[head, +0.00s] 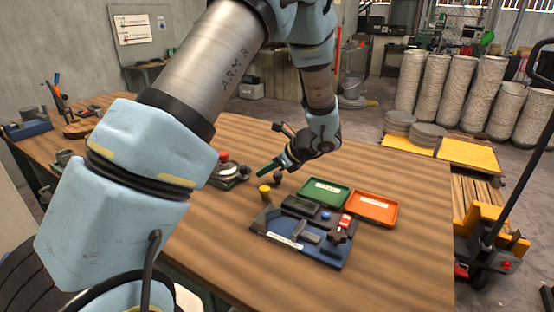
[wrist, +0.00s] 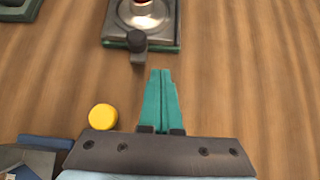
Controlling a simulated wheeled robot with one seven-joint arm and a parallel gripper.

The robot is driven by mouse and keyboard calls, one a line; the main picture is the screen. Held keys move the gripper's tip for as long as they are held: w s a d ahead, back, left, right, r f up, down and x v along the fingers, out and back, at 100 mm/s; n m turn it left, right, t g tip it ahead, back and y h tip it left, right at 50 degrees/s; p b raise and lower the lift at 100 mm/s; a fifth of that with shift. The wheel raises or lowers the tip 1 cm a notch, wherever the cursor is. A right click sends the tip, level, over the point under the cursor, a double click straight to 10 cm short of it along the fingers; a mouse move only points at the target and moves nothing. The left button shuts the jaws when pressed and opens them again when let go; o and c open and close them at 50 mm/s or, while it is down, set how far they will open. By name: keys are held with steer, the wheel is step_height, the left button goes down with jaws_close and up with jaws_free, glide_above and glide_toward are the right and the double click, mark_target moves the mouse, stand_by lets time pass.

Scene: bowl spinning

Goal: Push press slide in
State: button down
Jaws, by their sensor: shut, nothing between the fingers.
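The press (head: 228,173), with a red top and a round metal body on a dark base, stands on the wooden table left of my gripper. It also shows at the top of the wrist view (wrist: 142,14), partly cut off. Its slide (wrist: 138,57), a small grey tab with a black knob (wrist: 137,41), sticks out from the side facing my gripper. My gripper (head: 262,172) is low over the table with teal fingers (wrist: 160,74) shut and empty. In the wrist view the fingertips point toward the press, apart from the slide and a little to its right.
A yellow knob (head: 265,191) stands near my gripper, left of the fingers in the wrist view (wrist: 102,117). A blue fixture tray (head: 330,258) with several parts, a green tray (head: 325,194) and an orange tray (head: 373,209) lie to the right. The table's front right is clear.

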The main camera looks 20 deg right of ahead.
steer(key=shift+w+a+r+p, duration=0.1)
steer(key=shift+w+a+p, duration=0.45)
steer(key=shift+w+a, duration=0.8)
steer(key=shift+w, duration=0.05)
steer(key=shift+w+a, duration=0.1)
steer(key=shift+w, duration=0.1)
steer(key=w+a, duration=0.3)
steer(key=w+a+b, duration=0.1)
steer(key=w+a, duration=0.3)
steer(key=shift+w+f, duration=0.15)
steer(key=shift+f, duration=0.05)
steer(key=shift+w+a, duration=0.15)
steer(key=shift+a, duration=0.05)
steer(key=shift+r, duration=0.1)
